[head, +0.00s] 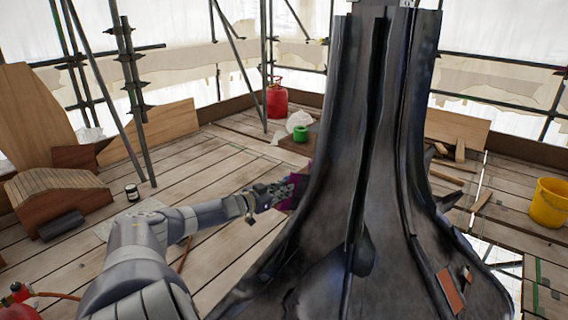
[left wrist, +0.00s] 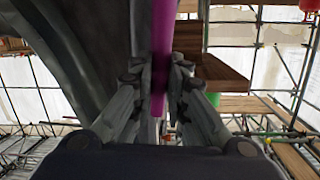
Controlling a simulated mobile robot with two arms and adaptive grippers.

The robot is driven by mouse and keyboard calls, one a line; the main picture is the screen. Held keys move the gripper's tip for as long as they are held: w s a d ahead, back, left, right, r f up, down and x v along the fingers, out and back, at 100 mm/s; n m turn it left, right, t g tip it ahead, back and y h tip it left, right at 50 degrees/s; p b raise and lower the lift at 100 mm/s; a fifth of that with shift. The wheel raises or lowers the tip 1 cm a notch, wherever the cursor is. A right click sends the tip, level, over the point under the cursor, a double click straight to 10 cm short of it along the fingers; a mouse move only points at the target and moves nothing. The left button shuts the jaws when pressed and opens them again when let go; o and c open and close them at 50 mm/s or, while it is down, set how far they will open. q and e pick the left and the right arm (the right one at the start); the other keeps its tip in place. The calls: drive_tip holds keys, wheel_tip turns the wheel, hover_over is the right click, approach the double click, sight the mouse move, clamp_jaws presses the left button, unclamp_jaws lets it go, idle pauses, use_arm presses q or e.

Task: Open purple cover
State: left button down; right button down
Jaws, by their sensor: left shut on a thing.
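The purple cover (head: 301,188) shows as a small patch at the left side of the dark spire, partly hidden behind my gripper. My left gripper (head: 286,192) reaches in from the left and is shut on it. In the left wrist view the purple cover (left wrist: 161,35) is a thin strip seen edge-on, running up between the fingers of my left gripper (left wrist: 160,75). The dark spire (head: 385,150) fills the middle of the head view and also shows at the left of the left wrist view (left wrist: 95,40). My right gripper is not in view.
A red gas bottle (head: 277,100) and a green roll (head: 300,133) stand behind, left of the spire. A yellow bucket (head: 549,203) stands at right. A dark jar (head: 132,193) is on the plank floor at left. Scaffold poles surround the platform.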

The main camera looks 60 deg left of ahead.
use_arm(q)
drive_tip(key=c, duration=1.9)
unclamp_jaws()
drive_tip(key=shift+a+r, duration=0.55)
drive_tip(key=shift+a, duration=0.1)
drive_tip(key=o, duration=0.3)
drive_tip(key=shift+f, duration=0.15)
drive_tip(key=shift+o, duration=0.2)
drive_tip(key=shift+f, duration=0.25)
drive_tip(key=shift+d+f, duration=0.1)
drive_tip(key=shift+f, duration=0.05)
drive_tip(key=shift+s, duration=0.1)
drive_tip(key=shift+s, duration=0.15)
drive_tip(key=v, duration=1.1)
drive_tip(key=shift+s+d+r, duration=0.15)
drive_tip(key=shift+s+r, duration=0.05)
drive_tip(key=shift+s, duration=0.05)
